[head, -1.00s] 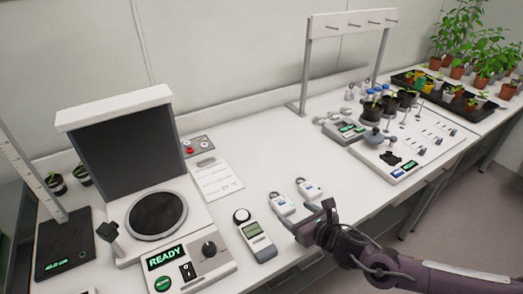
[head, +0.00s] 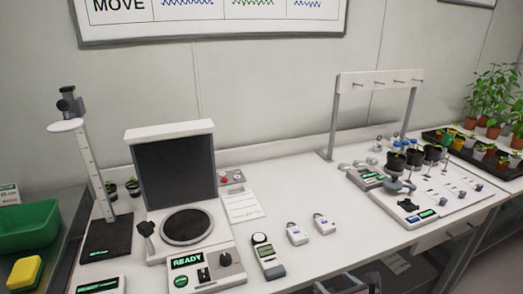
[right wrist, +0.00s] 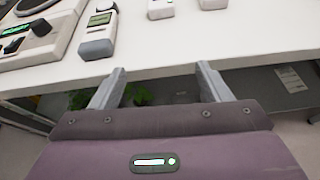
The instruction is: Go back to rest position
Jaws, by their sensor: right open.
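My right gripper (right wrist: 160,82) is open and empty in the right wrist view, its two fingers apart just off the bench's front edge. In the head view only a small dark part of my right arm or gripper shows at the bottom edge, below the white bench (head: 315,262). My left gripper does not show in any view. A handheld meter (head: 267,256) and two small white tag-like devices (head: 297,234) (head: 324,223) lie on the bench, apart from the gripper. The meter also shows in the right wrist view (right wrist: 100,32).
A device reading READY (head: 205,268) with a round dark plate (head: 187,226) stands left of the meter. A height stand (head: 103,190) and a green bin (head: 28,226) are further left. A hook rack (head: 380,78), potted plants and a panel are at right.

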